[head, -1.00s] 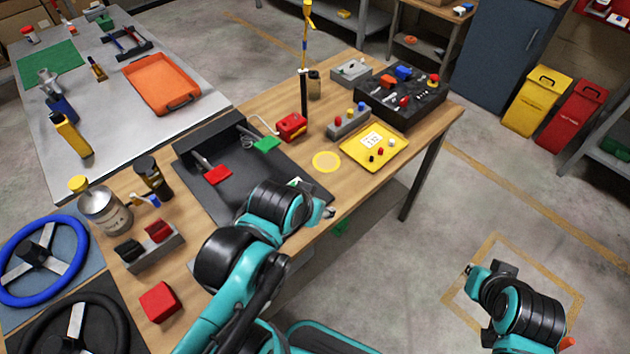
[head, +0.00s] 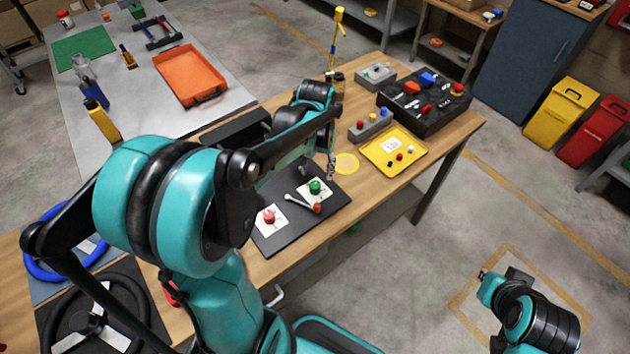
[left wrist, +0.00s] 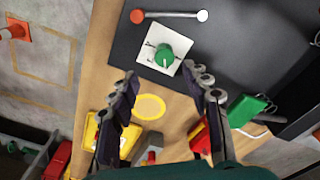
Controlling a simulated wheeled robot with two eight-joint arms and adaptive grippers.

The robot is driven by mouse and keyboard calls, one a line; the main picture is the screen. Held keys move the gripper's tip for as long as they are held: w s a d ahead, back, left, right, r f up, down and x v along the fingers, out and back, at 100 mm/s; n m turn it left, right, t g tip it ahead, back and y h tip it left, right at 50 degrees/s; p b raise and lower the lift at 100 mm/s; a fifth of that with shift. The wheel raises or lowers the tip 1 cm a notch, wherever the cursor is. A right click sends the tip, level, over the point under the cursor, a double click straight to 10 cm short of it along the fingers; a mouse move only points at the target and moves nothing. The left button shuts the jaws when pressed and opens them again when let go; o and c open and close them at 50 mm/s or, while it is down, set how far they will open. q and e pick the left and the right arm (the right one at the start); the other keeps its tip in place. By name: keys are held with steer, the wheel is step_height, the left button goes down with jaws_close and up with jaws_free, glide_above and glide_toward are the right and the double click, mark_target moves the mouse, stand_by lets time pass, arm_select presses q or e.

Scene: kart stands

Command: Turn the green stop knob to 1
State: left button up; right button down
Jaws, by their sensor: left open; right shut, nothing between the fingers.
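The green stop knob (head: 315,187) sits on a white square plate on a dark panel (head: 330,207). In the left wrist view the green knob (left wrist: 164,57) has a white pointer line towards the picture's bottom; the plate's marks are too small to read. My left gripper (head: 331,171) hangs just beyond the knob in the head view. In the left wrist view its open fingers (left wrist: 163,78) are empty, with the knob ahead between their tips, apart from them. My right gripper (head: 482,275) is shut and empty over the floor at the lower right.
A red knob (head: 269,215) on its own plate and a lever with a red end (head: 317,208) share the panel. A yellow tray (head: 378,157), a yellow ring (head: 346,164) and a grey button box (head: 370,125) stand on the bench beyond.

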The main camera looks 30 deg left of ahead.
mark_target(315, 185)
arm_select(q)
steer(key=shift+w+a+f+g, duration=0.3)
steer(key=shift+a+f, duration=0.15)
steer(key=shift+f, duration=0.05)
step_height(315, 185, down, 8)
steer(key=b, duration=0.3)
steer(key=shift+r, duration=0.15)
jaws_close()
